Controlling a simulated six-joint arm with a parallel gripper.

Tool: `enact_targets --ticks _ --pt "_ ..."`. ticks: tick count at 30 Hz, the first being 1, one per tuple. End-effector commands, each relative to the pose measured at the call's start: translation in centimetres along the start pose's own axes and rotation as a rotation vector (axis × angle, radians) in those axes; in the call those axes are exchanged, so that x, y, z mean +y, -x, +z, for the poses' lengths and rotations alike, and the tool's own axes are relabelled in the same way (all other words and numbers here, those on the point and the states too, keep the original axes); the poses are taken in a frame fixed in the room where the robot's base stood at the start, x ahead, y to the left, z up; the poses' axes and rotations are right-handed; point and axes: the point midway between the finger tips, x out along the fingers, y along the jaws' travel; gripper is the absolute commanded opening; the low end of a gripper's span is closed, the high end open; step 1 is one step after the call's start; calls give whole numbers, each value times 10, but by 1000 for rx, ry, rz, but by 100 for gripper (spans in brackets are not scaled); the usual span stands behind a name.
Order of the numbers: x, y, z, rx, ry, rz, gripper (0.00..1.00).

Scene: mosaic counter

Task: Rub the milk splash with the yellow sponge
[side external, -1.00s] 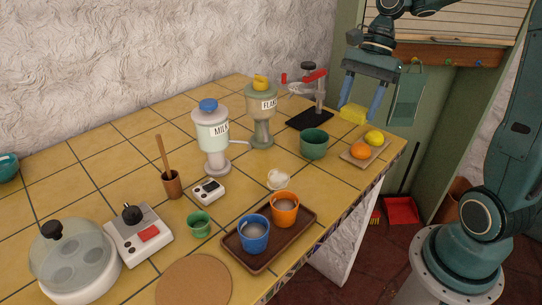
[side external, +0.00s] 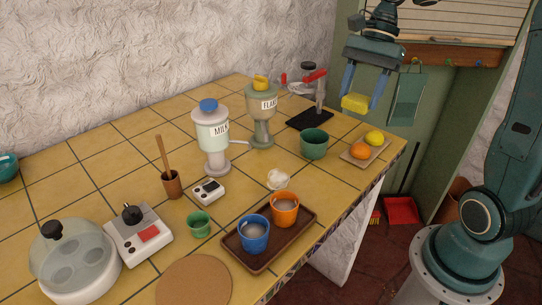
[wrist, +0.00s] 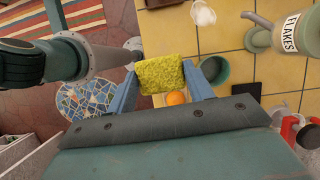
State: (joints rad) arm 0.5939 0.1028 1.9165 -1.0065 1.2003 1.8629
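The yellow sponge (side external: 355,102) is held between the two blue fingers of my gripper (side external: 361,97), in the air above the far right corner of the counter. In the wrist view, the sponge (wrist: 161,74) fills the gap between the fingertips of my gripper (wrist: 160,76), which press on its sides. The milk splash (side external: 279,179) is a small white patch on the yellow tiles, behind the tray's orange cup. It also shows at the top of the wrist view (wrist: 203,14). The sponge is apart from it, up and to the right.
A green bowl (side external: 314,144) stands between the splash and the far right corner. A plate (side external: 351,157) with an orange and a lemon is near the right edge. A brown tray (side external: 238,257) with blue and orange cups is in front. Milk (side external: 212,140) and flakes (side external: 262,112) dispensers stand behind.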

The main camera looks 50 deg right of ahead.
Motion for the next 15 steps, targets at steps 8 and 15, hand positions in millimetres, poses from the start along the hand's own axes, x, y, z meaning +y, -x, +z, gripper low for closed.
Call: enact_targets --ticks 8,15 --pt "-2 -1 0 -2 0 0 34" --pt "-22 -17 3 -15 0 2 34"
